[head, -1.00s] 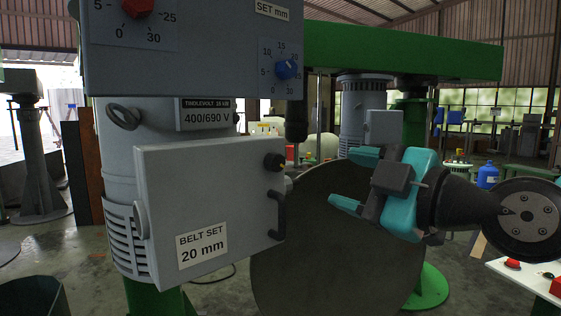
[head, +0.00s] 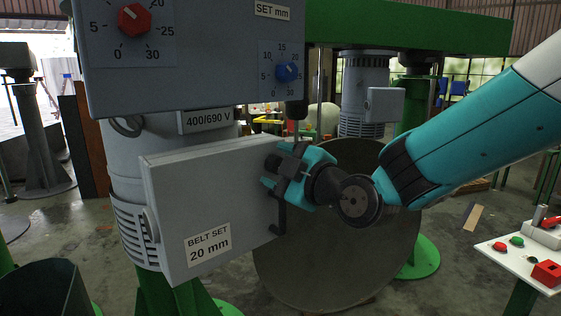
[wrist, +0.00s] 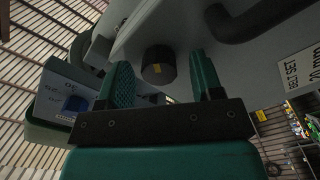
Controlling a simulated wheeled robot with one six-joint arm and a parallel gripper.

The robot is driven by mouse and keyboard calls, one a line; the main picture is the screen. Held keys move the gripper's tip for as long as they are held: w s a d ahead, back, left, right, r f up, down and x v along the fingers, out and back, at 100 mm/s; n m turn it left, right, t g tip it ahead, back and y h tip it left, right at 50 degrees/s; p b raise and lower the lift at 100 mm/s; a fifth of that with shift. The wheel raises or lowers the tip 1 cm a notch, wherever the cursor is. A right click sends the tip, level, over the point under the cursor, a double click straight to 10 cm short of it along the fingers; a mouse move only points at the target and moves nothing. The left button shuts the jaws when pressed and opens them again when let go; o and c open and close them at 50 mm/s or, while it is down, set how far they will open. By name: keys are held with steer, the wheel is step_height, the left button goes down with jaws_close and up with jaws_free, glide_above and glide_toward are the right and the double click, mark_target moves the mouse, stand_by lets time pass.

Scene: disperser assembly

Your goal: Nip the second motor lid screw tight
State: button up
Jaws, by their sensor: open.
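The grey motor lid (head: 205,205) with the "BELT SET 20 mm" label is at the left centre of the head view, on the motor housing (head: 132,235). In the wrist view a black round screw knob (wrist: 158,65) with a yellow mark stands out from the grey lid face. My gripper (head: 272,172) is at the lid's upper right corner and hides the knob in the head view. Its teal fingers (wrist: 160,78) are open, one on each side of the knob, with gaps showing. Whether the fingertips reach past the knob is hard to tell.
A black handle (head: 279,215) sticks out of the lid just below my gripper; it also shows in the wrist view (wrist: 255,18). A grey control box (head: 190,80) with red and blue dials hangs above. A white button table (head: 520,260) stands at lower right.

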steer(key=c, duration=0.9)
steer(key=shift+f+m+b, duration=0.1)
steer(key=shift+m+b, duration=0.2)
steer(key=shift+b, duration=0.1)
steer(key=m+b, duration=0.3)
steer(key=shift+f+m, duration=0.1)
steer(key=shift+m, duration=0.2)
steer(key=m+b, duration=0.4)
steer(key=m, duration=0.2)
steer(key=shift+b, duration=0.3)
steer(key=m+b, duration=0.3)
steer(key=m, duration=0.3)
steer(key=shift+d+m, duration=0.1)
steer(key=shift+m, duration=0.3)
steer(key=m+b, duration=0.1)
steer(key=m, duration=0.3)
steer(key=shift+m+b, duration=0.3)
steer(key=shift+m, duration=0.1)
